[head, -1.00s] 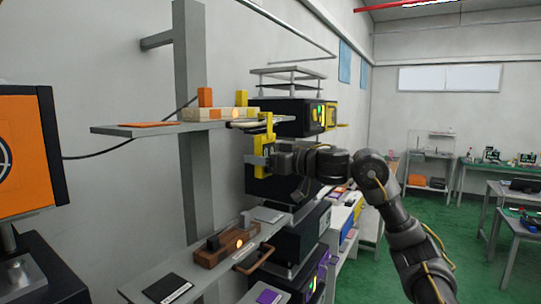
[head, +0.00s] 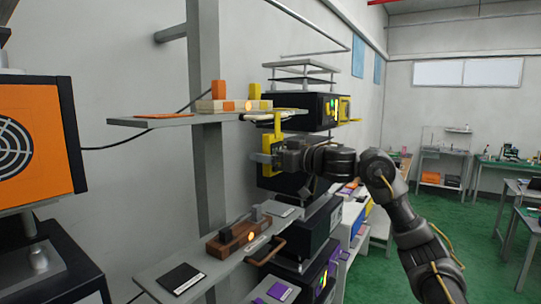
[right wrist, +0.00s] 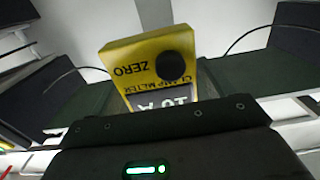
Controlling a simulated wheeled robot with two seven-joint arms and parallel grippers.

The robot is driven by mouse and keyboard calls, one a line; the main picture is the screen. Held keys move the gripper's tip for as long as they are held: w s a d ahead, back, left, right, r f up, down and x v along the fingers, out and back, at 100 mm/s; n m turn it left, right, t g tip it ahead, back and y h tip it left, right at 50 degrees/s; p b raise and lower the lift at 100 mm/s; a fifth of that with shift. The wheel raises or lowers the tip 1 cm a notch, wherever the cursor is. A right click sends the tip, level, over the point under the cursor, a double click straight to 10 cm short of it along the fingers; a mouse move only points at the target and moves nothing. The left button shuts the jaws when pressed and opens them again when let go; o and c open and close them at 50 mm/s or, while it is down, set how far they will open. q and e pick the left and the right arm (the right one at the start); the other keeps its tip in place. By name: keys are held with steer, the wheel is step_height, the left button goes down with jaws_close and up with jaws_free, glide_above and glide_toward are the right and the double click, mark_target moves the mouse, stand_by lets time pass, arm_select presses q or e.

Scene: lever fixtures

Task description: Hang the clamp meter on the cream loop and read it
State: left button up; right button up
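The yellow clamp meter (head: 277,128) is upright at the right end of the upper shelf in the head view. My right gripper (head: 264,158) is at its lower part and appears shut on it. In the right wrist view the meter (right wrist: 146,62) shows a black dial, the word ZERO and a display partly hidden by my gripper body. The cream loop (head: 256,117) seems to be the pale bar in front of the cream-and-orange block on that shelf. I cannot tell whether the meter's jaw is around it or only beside it. My left gripper is out of view.
A lower shelf holds a brown fixture (head: 232,238) with a brown loop. Black instruments (head: 300,108) stand behind the meter. An orange panel (head: 35,140) stands at left.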

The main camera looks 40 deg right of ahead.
steer(key=shift+o, duration=0.6)
steer(key=shift+s+f, duration=0.1)
steer(key=shift+s+d+f+b, duration=0.1)
steer(key=shift+s+d+b, duration=0.1)
steer(key=shift+b, duration=0.1)
steer(key=b+v, duration=0.5)
steer(key=v, duration=0.5)
steer(key=shift+s, duration=0.15)
